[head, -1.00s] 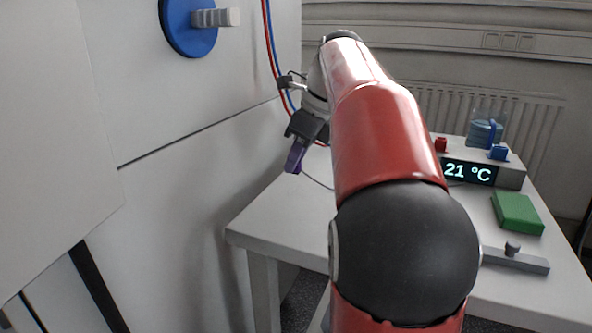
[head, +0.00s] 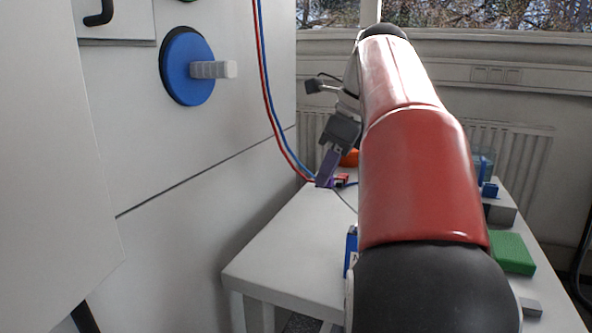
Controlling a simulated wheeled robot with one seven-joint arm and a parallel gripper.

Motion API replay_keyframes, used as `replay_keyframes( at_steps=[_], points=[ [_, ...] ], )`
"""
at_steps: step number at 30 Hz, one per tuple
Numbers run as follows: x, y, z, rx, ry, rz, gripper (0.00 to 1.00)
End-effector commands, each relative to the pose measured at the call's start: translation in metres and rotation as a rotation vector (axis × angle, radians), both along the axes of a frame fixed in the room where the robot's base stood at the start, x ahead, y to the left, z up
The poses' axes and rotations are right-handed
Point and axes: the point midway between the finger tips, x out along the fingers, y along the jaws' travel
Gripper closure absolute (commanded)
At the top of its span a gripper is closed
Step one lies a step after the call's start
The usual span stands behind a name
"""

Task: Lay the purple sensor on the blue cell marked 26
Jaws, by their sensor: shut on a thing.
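My gripper (head: 325,177) is at the far left part of the white table, pointing down. It is shut on the purple sensor (head: 324,184), whose small dark purple end shows at the fingertips. A thin dark wire runs from there to the right, behind my arm. I cannot tell whether the sensor touches the table. A blue block (head: 351,252) stands nearer on the table, left of my arm and mostly hidden by it. It may be a blue cell; its white marking is cut off, so I cannot read a 26.
A small red part (head: 341,180) and an orange thing (head: 350,158) are close to my gripper. Red and blue hoses (head: 272,125) hang beside it. A green block (head: 512,252) lies right of my arm. A blue disc with a handle (head: 187,66) projects from the white wall. The table's left front is clear.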

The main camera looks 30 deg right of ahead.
Motion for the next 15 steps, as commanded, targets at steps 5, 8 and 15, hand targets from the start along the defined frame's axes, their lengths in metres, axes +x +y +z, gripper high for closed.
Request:
replay_keyframes(
  at_steps=[5,8,15],
  points=[
    [-0.076,-0.019,0.024,0.004,-0.004,-0.005,1.00],
    [-0.106,-0.025,0.029,0.014,-0.006,-0.002,1.00],
    [-0.132,-0.028,0.029,0.024,-0.009,0.002,1.00]
  ],
)
